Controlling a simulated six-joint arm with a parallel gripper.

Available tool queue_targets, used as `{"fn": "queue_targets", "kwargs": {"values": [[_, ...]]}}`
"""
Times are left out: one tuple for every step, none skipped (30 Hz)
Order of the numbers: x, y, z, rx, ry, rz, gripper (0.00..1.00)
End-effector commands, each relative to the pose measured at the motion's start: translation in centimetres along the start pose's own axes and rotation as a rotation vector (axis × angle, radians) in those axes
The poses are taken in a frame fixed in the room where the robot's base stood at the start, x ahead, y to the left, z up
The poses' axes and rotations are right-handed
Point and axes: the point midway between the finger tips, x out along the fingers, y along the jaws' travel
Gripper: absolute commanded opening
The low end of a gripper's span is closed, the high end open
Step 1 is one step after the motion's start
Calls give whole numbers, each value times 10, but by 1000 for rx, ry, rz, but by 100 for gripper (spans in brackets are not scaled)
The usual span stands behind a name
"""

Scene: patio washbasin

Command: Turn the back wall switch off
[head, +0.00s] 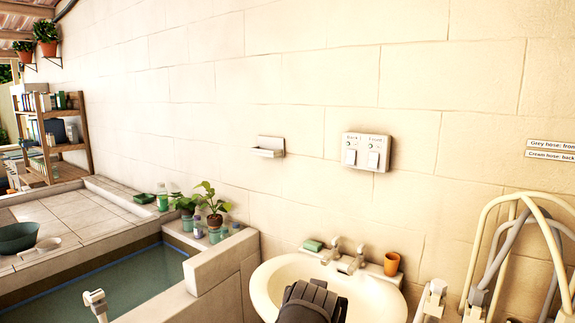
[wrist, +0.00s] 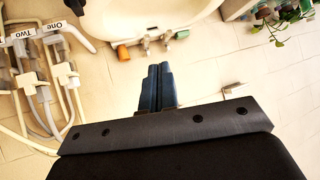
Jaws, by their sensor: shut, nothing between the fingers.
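The back switch (head: 349,157) is the left white rocker on a pale switch box on the wall, under a label reading "Back". The front switch (head: 373,160) is beside it on the right, under "Front". A small greenish dot shows above each rocker. I cannot tell how either rocker is tilted. My gripper (wrist: 160,68) is shut and empty, its dark fingers together in the wrist view. In the head view my dark arm end is low over the basin, well below the switch box and apart from it. The switch box does not show in the wrist view.
The white washbasin (head: 268,297) has taps, a green soap (head: 313,245) and an orange cup (head: 391,264) on its back edge. Cream and grey hoses (head: 497,225) stand at right. A small wall shelf (head: 268,148) is left of the switches. The wall between basin and switches is clear.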

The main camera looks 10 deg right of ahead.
Motion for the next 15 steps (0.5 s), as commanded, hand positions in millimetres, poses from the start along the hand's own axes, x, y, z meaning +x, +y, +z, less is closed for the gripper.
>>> {"fn": "queue_targets", "kwargs": {"values": [[11,-1,-19,-1,35,-1,0],[17,-2,-31,-4,61,-2,0],[24,-3,-47,-7,96,-2,0],[30,-4,-60,-11,123,-2,0],[35,-6,-72,-14,149,-2,0],[42,-7,-88,-20,185,0,0],[47,-9,-100,-23,213,1,0],[53,-10,-112,-27,240,3,0],[60,-12,-128,-32,276,6,0],[65,-13,-139,-35,303,9,0],[70,-15,-150,-40,329,13,0],[78,-16,-165,-43,365,19,0],[83,-17,-176,-47,391,24,0],[88,-18,-186,-48,417,30,0],[95,-20,-199,-52,452,38,0]]}}
